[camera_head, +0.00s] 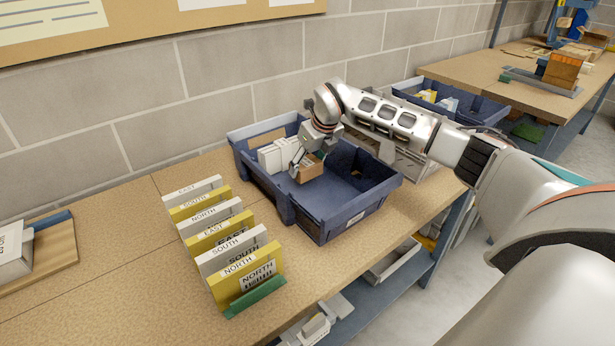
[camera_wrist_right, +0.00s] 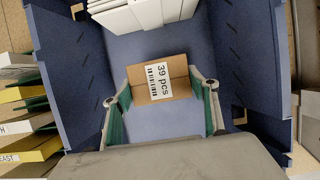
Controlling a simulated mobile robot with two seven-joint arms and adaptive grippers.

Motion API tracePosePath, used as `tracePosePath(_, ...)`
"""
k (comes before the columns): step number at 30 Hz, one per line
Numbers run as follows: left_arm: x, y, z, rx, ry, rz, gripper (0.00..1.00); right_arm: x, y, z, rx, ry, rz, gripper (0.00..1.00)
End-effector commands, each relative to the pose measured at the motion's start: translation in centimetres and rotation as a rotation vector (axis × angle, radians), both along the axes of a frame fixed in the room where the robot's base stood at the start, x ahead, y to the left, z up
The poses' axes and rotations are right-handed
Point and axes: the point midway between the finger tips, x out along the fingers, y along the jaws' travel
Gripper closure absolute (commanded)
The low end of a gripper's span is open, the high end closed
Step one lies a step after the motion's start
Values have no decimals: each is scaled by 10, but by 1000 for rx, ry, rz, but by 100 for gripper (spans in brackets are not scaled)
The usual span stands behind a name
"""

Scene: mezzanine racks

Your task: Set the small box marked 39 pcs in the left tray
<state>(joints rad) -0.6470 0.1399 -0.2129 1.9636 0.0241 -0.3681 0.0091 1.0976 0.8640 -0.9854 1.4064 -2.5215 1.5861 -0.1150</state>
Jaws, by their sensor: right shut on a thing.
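The small brown box (camera_head: 309,168) is between the fingers of my right gripper (camera_head: 306,162), inside the near blue tray (camera_head: 350,212), the left one of two. In the wrist view the box (camera_wrist_right: 159,79) shows its white "39 pcs" label with a barcode, and the green finger pads of my right gripper (camera_wrist_right: 162,102) close on its two sides. The tray floor (camera_wrist_right: 150,45) lies under it; I cannot tell whether the box touches the floor. White boxes (camera_head: 279,154) stand beside it in the tray. My left gripper is not in view.
A second blue tray (camera_head: 452,101) with items stands farther right, behind my right arm. A row of white and yellow direction cards (camera_head: 226,238) stands left of the near tray. A wooden board (camera_head: 48,254) lies at far left.

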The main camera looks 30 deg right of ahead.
Motion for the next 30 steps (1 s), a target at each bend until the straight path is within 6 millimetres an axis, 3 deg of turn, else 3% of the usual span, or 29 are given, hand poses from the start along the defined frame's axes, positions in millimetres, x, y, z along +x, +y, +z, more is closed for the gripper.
tracePosePath(10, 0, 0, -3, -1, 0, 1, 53, -1, 0, -41, 0, 3, 0, 64)
tracePosePath(22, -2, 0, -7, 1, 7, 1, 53, 0, 0, -46, -1, 1, 0, 64)
tracePosePath(23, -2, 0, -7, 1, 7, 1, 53, 0, 0, -45, -1, 1, 0, 34)
tracePosePath(24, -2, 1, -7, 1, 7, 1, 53, 0, 0, -45, -1, 1, 0, 25)
tracePosePath(30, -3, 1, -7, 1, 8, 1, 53, 0, 0, -45, -1, 1, 0, 25)
